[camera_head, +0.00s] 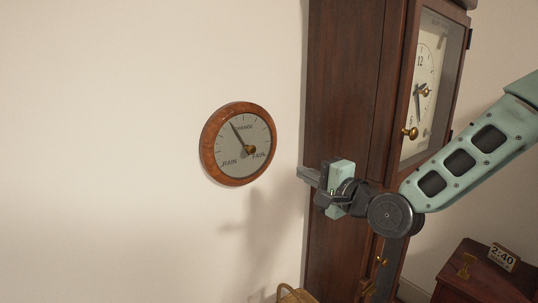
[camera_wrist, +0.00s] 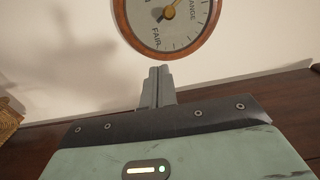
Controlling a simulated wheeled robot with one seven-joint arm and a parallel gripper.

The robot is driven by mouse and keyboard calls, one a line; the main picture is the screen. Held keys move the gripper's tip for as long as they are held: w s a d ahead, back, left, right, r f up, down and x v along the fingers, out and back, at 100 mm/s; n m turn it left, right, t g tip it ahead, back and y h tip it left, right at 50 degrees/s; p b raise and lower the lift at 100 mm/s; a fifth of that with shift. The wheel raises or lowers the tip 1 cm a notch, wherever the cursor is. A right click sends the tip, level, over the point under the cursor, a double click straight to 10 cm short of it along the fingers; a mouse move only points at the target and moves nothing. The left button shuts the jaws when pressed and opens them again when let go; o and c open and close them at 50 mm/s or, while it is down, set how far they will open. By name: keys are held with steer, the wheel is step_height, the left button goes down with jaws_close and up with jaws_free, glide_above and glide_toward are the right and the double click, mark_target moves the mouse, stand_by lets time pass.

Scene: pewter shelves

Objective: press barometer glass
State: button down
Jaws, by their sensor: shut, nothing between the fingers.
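The round barometer (camera_head: 238,144) hangs on the pale wall, with a wooden rim, a grey glass face marked RAIN, CHANGE and FAIR, a dark needle and a brass centre knob. In the wrist view the barometer (camera_wrist: 166,24) shows at the top, cut off by the frame edge. My gripper (camera_head: 301,174) is shut and empty, to the right of the barometer and a little lower, and appears apart from it. In the wrist view the closed fingers of my gripper (camera_wrist: 160,72) point up towards the barometer's lower rim, with a gap of wall between.
A tall dark wooden clock (camera_head: 343,95) with a glass door and brass knob (camera_head: 410,133) stands close behind my gripper. A small cabinet (camera_head: 475,287) with a sign reading 2:40 (camera_head: 503,257) is at lower right. A basket-like rim (camera_head: 297,294) shows at the bottom. The wall left is clear.

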mark_target(262, 155)
steer(key=p+x, duration=0.5)
steer(key=x, duration=0.8)
steer(key=shift+a+r, duration=0.1)
steer(key=shift+w+a+p, duration=0.25)
steer(key=shift+w+p, duration=0.05)
steer(key=shift+w, duration=0.05)
steer(key=shift+w+f, duration=0.1)
steer(key=shift+f, duration=0.1)
